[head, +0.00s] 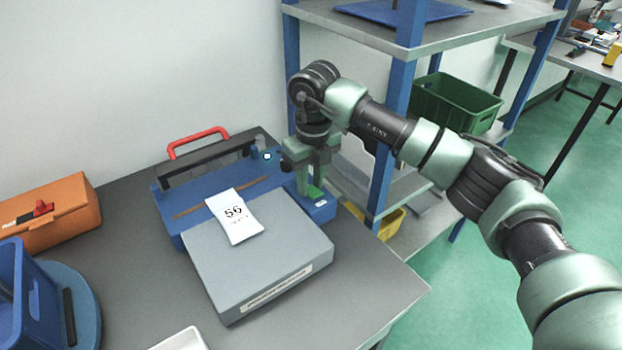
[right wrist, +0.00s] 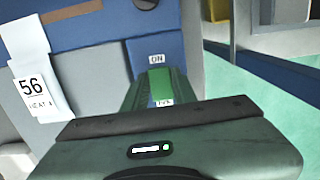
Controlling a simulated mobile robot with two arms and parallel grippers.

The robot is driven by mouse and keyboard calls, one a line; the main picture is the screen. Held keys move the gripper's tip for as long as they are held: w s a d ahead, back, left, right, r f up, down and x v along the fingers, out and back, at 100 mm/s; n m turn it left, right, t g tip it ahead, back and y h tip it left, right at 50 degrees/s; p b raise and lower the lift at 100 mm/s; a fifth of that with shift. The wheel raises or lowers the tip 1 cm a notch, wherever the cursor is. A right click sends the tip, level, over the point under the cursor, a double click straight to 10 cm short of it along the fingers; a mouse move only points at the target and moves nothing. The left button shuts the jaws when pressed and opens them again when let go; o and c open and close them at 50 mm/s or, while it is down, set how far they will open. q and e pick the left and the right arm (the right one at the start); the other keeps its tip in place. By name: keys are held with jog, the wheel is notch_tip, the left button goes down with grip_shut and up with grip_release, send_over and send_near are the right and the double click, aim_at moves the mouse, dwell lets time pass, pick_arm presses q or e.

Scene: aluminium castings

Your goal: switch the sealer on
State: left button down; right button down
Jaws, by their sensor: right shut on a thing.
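The sealer (head: 203,190) is a blue machine with a red handle (head: 198,142) on its raised dark bar, standing on the grey table. Its right end carries a bright green switch (head: 316,193), which also shows in the right wrist view (right wrist: 160,84) below an ON label (right wrist: 156,58). My right gripper (head: 309,184) points down at this end and is shut on the green switch. The fingers hide part of the switch, and I cannot tell which way it is set. My left gripper is out of view.
A grey box-like platform (head: 262,262) stands in front of the sealer, with a white bag marked 56 (head: 233,216) across both. An orange box (head: 52,214) and a blue holder (head: 22,300) are at left. A blue-post shelf (head: 388,145) stands close behind my right arm.

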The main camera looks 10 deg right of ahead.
aim_at(312, 190)
jog(key=c, duration=1.1)
grip_release()
jog(key=shift+r, duration=0.1)
jog(key=r, duration=0.4)
jog(key=r+b, duration=0.1)
jog(key=r, duration=0.2)
jog(key=shift+s+r, duration=0.2)
jog(key=shift+r, duration=0.15)
